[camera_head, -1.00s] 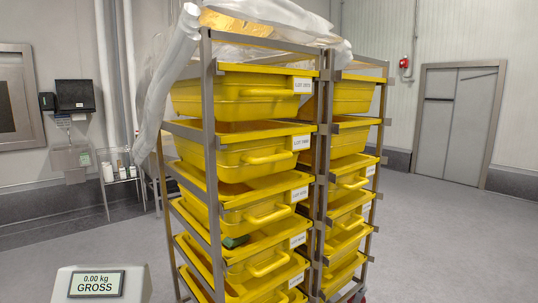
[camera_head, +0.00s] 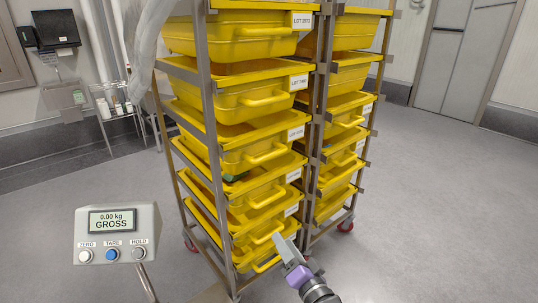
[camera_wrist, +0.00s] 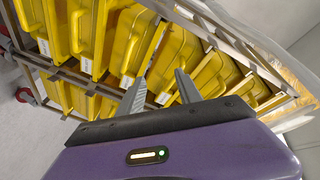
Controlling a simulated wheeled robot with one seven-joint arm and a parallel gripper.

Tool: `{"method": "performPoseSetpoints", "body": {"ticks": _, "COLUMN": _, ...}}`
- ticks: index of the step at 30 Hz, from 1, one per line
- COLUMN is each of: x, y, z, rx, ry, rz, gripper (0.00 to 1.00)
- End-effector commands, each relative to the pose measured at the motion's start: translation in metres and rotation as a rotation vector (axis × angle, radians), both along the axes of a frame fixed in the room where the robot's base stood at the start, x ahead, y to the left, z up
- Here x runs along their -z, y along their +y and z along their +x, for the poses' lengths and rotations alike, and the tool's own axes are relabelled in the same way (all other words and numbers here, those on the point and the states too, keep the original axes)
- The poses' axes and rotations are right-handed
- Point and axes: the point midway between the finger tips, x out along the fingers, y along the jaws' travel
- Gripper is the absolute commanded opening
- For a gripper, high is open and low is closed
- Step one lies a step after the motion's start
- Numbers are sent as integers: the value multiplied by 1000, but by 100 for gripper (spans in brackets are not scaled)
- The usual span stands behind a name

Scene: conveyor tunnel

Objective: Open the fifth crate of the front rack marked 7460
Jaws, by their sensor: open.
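The label on the second crate (camera_head: 240,100) from the top appears to read LOT 7460; lower labels are too small to read. My gripper (camera_head: 283,243) is in front of the rack's lower right part, near the lowest crates. In the wrist view, my gripper (camera_wrist: 160,84) has its two fingers apart and empty, with crate fronts and handles beyond them.
A second rack of yellow crates (camera_head: 335,150) stands directly behind to the right. A scale display (camera_head: 115,235) reading 0.00 kg stands at the left front. A plastic cover (camera_head: 150,50) hangs at the rack's left. Open grey floor (camera_head: 440,210) lies to the right.

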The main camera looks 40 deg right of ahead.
Motion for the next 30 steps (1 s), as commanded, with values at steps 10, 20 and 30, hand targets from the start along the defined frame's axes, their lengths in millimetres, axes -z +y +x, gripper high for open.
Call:
{"method": "performPoseSetpoints", "body": {"ticks": 10, "x": -132, "y": -77, "z": 130, "rx": 57, "ry": -207, "rz": 340, "gripper": 41}}
{"method": "performPoseSetpoints", "body": {"ticks": 20, "x": -258, "y": -130, "z": 205, "rx": 49, "ry": -366, "rz": 617, "gripper": 41}}
{"method": "performPoseSetpoints", "body": {"ticks": 30, "x": -284, "y": -144, "z": 226, "rx": 43, "ry": -396, "rz": 676, "gripper": 41}}
